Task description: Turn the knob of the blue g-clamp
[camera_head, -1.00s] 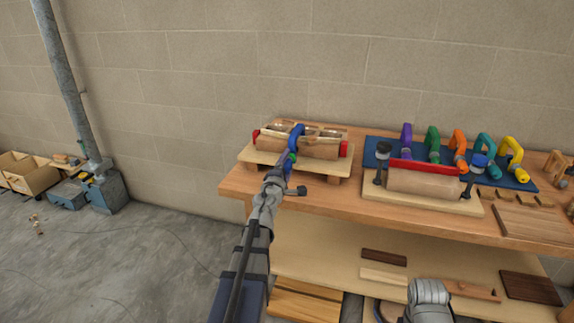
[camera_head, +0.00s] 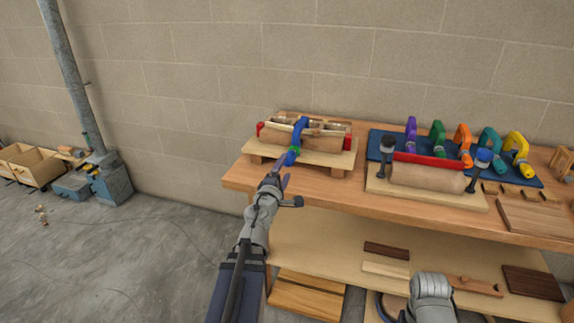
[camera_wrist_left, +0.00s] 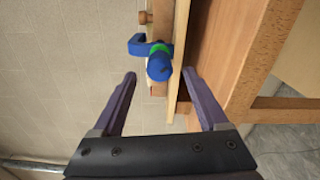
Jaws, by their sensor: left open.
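The blue g-clamp (camera_head: 300,128) sits on the wooden lamination form (camera_head: 315,136) at the left end of the bench. Its blue knob (camera_head: 290,157) points toward me, with a green part just behind it.
The workbench (camera_head: 345,189) carries a second form with a wooden roll (camera_head: 425,177) and black clamps. Purple, green, orange, teal and yellow clamps stand on a blue mat (camera_head: 376,146). A lower shelf (camera_head: 330,243) holds wood pieces.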

